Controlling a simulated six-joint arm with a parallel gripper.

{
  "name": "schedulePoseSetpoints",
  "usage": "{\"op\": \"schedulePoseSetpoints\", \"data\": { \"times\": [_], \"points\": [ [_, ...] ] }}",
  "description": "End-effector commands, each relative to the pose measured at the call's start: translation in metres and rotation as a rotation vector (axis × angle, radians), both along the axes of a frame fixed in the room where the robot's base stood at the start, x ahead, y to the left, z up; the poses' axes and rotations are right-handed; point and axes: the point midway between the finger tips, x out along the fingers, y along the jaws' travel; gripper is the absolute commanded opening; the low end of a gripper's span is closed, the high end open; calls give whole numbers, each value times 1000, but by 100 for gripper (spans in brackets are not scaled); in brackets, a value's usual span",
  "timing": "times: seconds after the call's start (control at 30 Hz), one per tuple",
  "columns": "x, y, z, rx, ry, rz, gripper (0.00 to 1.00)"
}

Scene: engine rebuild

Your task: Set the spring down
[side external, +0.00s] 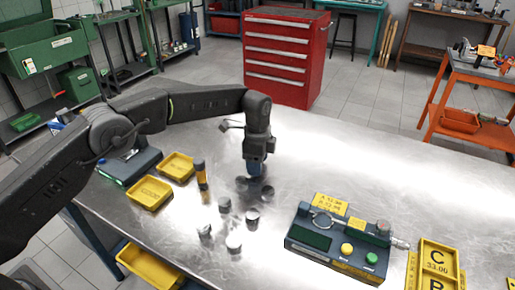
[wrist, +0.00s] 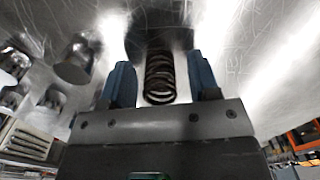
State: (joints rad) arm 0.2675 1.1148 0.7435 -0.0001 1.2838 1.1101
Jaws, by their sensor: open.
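The spring (wrist: 159,78) is a dark coil in the wrist view, between the two blue fingers of my gripper (side external: 256,174). There is a visible gap between the coil and each finger, so the fingers are open around it. A dark shape lies just beyond the spring's far end; I cannot tell whether it is a part or a reflection. In the side external view my gripper points down, low over the metal table (side external: 185,240), and the spring cannot be made out there.
Several small metal cylinders, one of them at the front (side external: 234,244), stand close to my gripper. A yellow and dark upright tool (side external: 201,176) and yellow trays (side external: 150,193) are to the left. A gauge box (side external: 325,246) is at the right. The table behind is clear.

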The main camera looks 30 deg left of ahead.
Motion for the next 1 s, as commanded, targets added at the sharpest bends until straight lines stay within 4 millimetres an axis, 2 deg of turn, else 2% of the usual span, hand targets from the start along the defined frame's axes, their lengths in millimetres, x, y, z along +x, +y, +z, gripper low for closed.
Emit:
{"op": "schedulePoseSetpoints", "data": {
  "times": [0.17,0.53,1.0],
  "points": [
    [1,0,27,-1,-4,0,56],
    [2,0,110,-1,-5,0,56],
    [1,1,133,-1,-1,0,56]
  ]
}}
